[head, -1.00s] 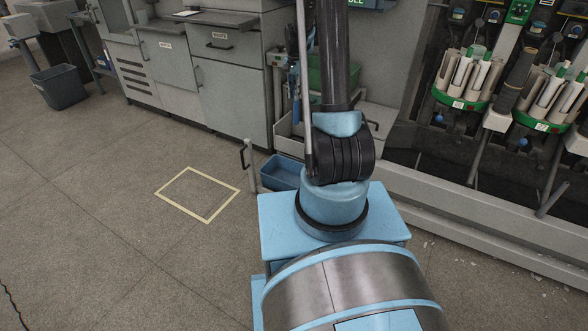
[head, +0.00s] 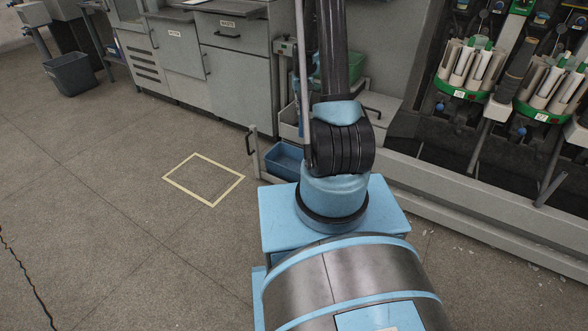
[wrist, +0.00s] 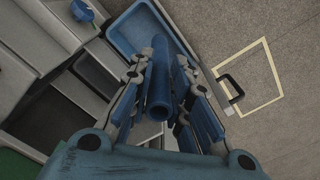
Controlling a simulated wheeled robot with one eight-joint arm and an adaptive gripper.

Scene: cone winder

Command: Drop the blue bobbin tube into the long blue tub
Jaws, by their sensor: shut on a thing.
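The blue bobbin tube (wrist: 158,98) is between the fingers of my gripper (wrist: 170,62) in the wrist view, its hollow end towards the camera. My gripper is shut on it. The long blue tub (wrist: 122,40) lies beyond the fingertips at the top of the wrist view, and the tube's far end overlaps it in the picture. How far the tube is from the tub I cannot tell. In the head view the tub (head: 284,160) stands low, just left of my arm and partly hidden by it. My gripper does not show in the head view.
A grey cart with a black handle (head: 250,138) is beside the tub. A green bin (head: 330,72) is behind my arm. Grey cabinets (head: 235,75) stand at the back, the winder (head: 465,90) at the right. Floor around the yellow marked square (head: 204,180) is clear.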

